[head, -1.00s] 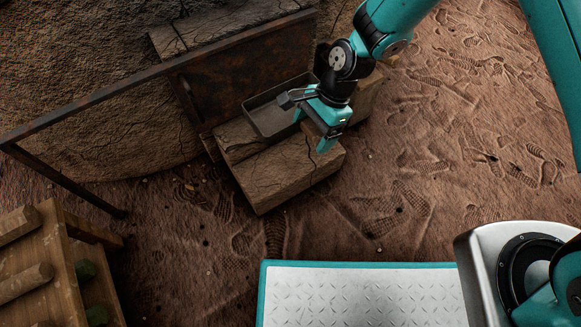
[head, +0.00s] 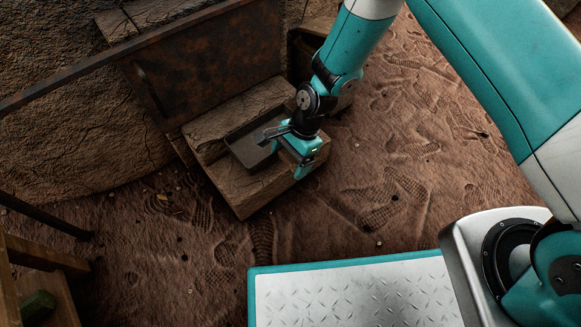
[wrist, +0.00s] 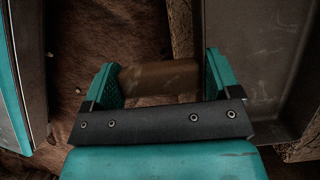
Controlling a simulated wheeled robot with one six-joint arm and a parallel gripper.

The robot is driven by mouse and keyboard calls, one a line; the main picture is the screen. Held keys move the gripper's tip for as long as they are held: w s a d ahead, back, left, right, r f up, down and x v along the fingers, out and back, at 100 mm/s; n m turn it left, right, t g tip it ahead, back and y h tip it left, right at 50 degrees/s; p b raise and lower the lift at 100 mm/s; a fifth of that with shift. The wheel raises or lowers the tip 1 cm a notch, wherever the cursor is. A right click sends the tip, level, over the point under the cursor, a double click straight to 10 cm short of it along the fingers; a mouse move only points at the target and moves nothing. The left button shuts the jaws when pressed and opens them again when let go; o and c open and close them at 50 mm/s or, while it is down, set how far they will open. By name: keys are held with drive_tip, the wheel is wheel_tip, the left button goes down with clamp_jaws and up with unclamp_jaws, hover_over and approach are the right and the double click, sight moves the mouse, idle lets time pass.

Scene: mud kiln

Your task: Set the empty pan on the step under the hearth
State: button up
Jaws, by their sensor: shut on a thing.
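The pan (head: 248,150) is a dark, shallow rectangular tray, and the inside I can see is empty. It is over the top of the wooden step (head: 235,190), roughly level; I cannot tell for certain whether it touches the wood. The step is thick, cracked timber below the rusty metal front (head: 215,60) of the hearth. My gripper (head: 292,158) is at the pan's right side, shut on it. In the wrist view, a brown bar (wrist: 158,78) spans the two fingers, and the pan (wrist: 255,60) extends to the right, partly hidden by a finger.
A rusty rail (head: 130,45) runs across the hearth front. A wooden rack (head: 45,285) stands at the lower left. The reddish dirt floor (head: 400,170) right of the step is clear. My teal-edged deck is at the bottom.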

wheel_tip(320, 180, down, 3)
drive_tip(key=shift+f+b, duration=0.15)
drive_tip(key=shift+b, duration=0.55)
